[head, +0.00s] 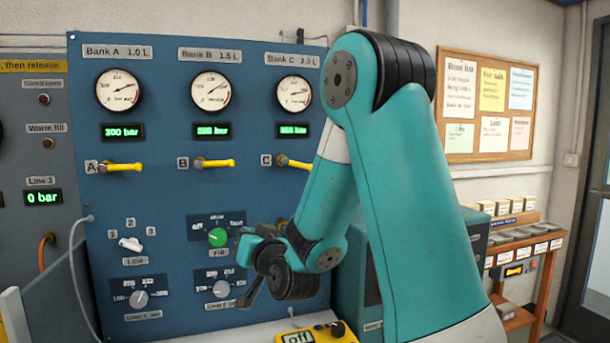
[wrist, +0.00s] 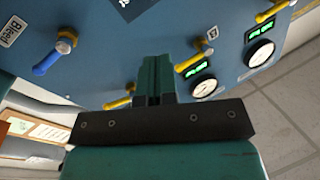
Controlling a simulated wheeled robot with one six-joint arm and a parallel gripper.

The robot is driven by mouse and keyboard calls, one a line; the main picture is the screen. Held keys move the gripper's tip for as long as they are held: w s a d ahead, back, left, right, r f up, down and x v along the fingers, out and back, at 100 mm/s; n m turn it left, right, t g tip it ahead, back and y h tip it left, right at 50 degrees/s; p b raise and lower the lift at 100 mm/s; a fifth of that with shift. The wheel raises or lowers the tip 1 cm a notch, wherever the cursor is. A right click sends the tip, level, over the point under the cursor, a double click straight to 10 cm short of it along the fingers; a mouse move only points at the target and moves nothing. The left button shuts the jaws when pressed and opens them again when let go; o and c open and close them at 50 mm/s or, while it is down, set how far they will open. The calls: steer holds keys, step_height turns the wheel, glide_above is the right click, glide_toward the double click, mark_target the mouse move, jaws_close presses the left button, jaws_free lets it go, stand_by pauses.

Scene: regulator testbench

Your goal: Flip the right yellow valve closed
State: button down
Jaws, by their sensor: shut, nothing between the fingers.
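The right yellow valve, C, has a yellow lever (head: 297,164) below the Bank C gauge in the head view. It lies roughly level, pointing right, and my arm hides its far end. In the wrist view a yellow lever (wrist: 118,103) left of my gripper appears to be the same valve, partly hidden by the gripper. My gripper (wrist: 157,60) is shut and empty, with its teal fingers together in front of the blue panel. It is apart from the lever. In the head view the gripper is low, below the valve row.
Yellow levers A (head: 122,167) and B (head: 215,163) also lie level. Knobs, including a green one (head: 217,237), sit below. A blue lever (wrist: 47,62) marked Bleed shows in the wrist view. A yellow box (head: 318,334) stands at the bottom.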

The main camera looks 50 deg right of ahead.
steer(key=s+d+r+m+h, duration=0.2)
steer(key=s+d+m+h, duration=0.15)
steer(key=d+h, duration=0.4)
steer(key=m+h, duration=0.2)
steer(key=h, duration=0.2)
glide_toward(305, 168)
steer(key=p+x, duration=0.6)
steer(key=p, duration=0.1)
steer(key=shift+r+p, duration=0.2)
steer(key=shift+p, duration=0.2)
steer(key=shift+w+d+r, duration=0.2)
steer(key=shift+w+d, duration=0.25)
steer(key=shift+w, duration=0.05)
